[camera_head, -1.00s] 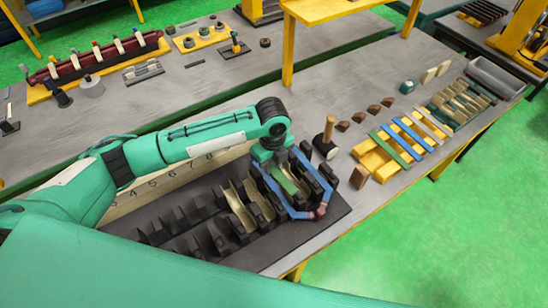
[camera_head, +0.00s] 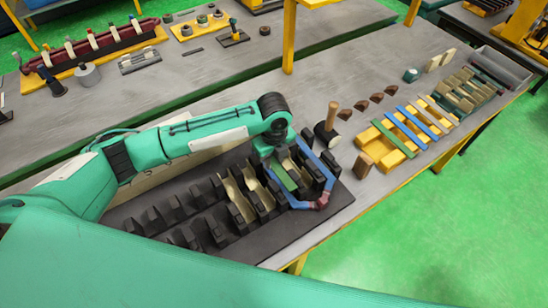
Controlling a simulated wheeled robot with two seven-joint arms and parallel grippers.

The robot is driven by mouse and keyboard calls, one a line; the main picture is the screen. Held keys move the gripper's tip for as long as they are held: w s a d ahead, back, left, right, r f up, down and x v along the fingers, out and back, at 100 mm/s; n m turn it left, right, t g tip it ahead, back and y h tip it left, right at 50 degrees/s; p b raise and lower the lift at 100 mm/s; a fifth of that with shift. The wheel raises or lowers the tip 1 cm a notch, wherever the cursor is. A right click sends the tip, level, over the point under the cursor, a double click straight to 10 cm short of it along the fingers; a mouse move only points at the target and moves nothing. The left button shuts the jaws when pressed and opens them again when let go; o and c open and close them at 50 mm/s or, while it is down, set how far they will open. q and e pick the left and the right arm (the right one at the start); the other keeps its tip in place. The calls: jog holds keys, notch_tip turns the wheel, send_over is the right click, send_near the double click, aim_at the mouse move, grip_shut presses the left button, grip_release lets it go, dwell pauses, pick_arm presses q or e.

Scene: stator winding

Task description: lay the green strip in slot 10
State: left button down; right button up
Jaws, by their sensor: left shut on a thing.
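A green strip (camera_head: 285,179) lies lengthwise along a slot of the dark stator block (camera_head: 330,208), inside a blue coil (camera_head: 316,158) with a dark reddish end. My left gripper (camera_head: 268,149) is shut at the far end of this strip, and its fingertips are mostly hidden by the wrist. I cannot tell whether the strip touches the slot floor. Tan slot liners (camera_head: 238,198) sit in slots to the left. The slot numbers are hidden or too small to read. My right gripper is not in view.
A yellow rack (camera_head: 376,150) at the right holds another green strip (camera_head: 393,139), blue strips and a pale strip. A wooden-handled mallet (camera_head: 331,118), a wooden block (camera_head: 364,163) and several brown wedges (camera_head: 361,105) stand near the block's far right. Black teeth crowd the slot.

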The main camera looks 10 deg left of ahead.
aim_at(274, 164)
pick_arm(q)
jog(key=shift+f, duration=0.5)
dwell(0.4)
jog(key=shift+f+b, duration=0.8)
jog(key=shift+f, duration=1.05)
jog(key=shift+f+b, duration=0.25)
jog(key=shift+b, duration=0.05)
jog(key=shift+f, duration=0.5)
dwell(0.4)
jog(key=c, duration=1.1)
grip_release()
jog(key=shift+o, duration=0.2)
